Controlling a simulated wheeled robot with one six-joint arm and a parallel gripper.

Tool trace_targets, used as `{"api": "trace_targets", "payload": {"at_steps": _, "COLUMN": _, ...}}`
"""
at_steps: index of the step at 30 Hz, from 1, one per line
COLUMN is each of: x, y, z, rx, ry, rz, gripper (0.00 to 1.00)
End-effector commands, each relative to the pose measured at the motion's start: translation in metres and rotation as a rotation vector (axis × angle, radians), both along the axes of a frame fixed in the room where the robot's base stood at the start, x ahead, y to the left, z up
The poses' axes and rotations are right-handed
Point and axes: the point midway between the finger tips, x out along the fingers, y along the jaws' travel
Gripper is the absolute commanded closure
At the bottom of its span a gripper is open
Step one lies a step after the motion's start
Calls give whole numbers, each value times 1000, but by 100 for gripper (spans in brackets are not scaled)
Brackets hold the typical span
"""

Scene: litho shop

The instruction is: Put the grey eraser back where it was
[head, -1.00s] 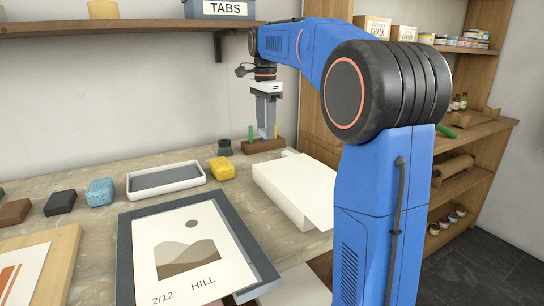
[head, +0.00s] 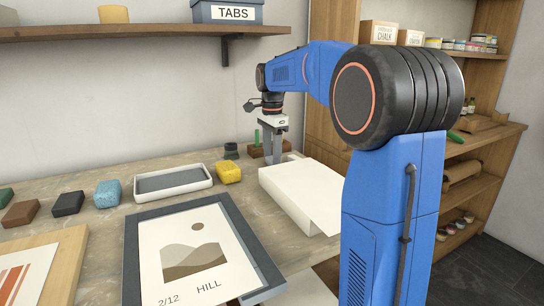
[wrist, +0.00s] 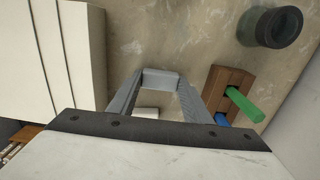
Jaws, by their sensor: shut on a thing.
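My gripper (wrist: 158,88) is shut on a light grey block, the grey eraser (wrist: 160,79), which shows between its fingertips in the wrist view. In the head view my gripper (head: 273,158) points down at the back of the bench, behind the white paper stack (head: 301,194). The wooden holder (wrist: 236,77), with a green stick and a blue stick, is just right of the fingers in the wrist view. A whitish piece (wrist: 147,112) also shows between the fingers; I cannot tell what it is. The fingertips are partly hidden in the head view.
A dark round pot (head: 231,151) stands left of the holder. A yellow block (head: 229,173), a white tray (head: 205,184), and blue (head: 107,194), black (head: 68,204) and brown (head: 21,214) blocks line the bench. The framed HILL print (head: 128,246) lies in front. A shelf hangs above.

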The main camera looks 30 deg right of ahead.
Motion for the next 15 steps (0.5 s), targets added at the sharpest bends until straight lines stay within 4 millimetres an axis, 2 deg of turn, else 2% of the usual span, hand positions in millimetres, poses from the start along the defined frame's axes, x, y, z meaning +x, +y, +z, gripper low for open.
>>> {"api": "trace_targets", "payload": {"at_steps": 4, "x": 0, "y": 0, "z": -2, "rx": 0, "ry": 0, "rz": 0, "gripper": 73}}
{"api": "trace_targets", "payload": {"at_steps": 5, "x": 0, "y": 0, "z": -3, "rx": 0, "ry": 0, "rz": 0, "gripper": 53}}
{"api": "trace_targets", "payload": {"at_steps": 7, "x": 0, "y": 0, "z": -3, "rx": 0, "ry": 0, "rz": 0, "gripper": 37}}
{"api": "trace_targets", "payload": {"at_steps": 15, "x": 0, "y": 0, "z": -2, "rx": 0, "ry": 0, "rz": 0, "gripper": 37}}
